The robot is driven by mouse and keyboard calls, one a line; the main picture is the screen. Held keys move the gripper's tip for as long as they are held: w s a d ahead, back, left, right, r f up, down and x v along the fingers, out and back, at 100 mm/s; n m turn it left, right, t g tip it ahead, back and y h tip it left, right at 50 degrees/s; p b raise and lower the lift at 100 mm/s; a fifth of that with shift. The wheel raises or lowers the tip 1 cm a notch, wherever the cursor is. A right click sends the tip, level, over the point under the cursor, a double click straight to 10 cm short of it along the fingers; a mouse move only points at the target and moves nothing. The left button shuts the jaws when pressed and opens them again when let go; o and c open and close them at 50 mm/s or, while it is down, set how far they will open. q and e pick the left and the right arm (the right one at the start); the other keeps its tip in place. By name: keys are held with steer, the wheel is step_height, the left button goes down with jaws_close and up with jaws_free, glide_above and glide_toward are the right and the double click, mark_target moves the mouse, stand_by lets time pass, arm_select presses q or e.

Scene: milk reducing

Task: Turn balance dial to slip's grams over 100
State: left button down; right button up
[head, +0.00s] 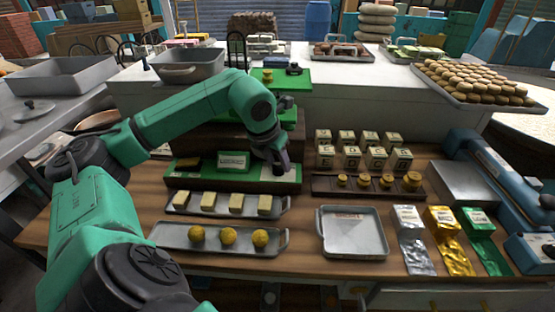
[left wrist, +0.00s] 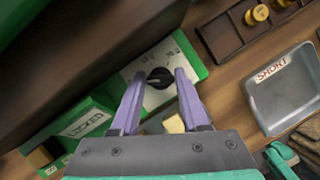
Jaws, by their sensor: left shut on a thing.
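The green balance (head: 232,163) stands on the wooden bench in the head view, with a white label on its raised block. In the left wrist view its pale panel (left wrist: 152,98) carries a round black dial (left wrist: 160,78) with a light pointer mark. My left gripper (head: 282,168) reaches down over the right end of the balance. In the left wrist view its purple fingers (left wrist: 159,76) are shut on the dial, one on each side. My right gripper is out of view.
Trays with pale blocks (head: 236,203) and yellow balls (head: 228,237) lie in front of the balance. A dark rack (head: 335,186) with brass weights (head: 388,181) and rows of small boxes (head: 352,158) stand to its right. Foil packets (head: 446,252) lie further right.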

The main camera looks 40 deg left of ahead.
arm_select(q)
steer(key=shift+r, duration=0.15)
steer(key=c, duration=0.7)
jaws_free()
steer(key=v, duration=0.5)
steer(key=shift+r, duration=0.2)
steer(key=p+v, duration=0.2)
steer(key=v, duration=0.7)
steer(key=shift+s, duration=0.2)
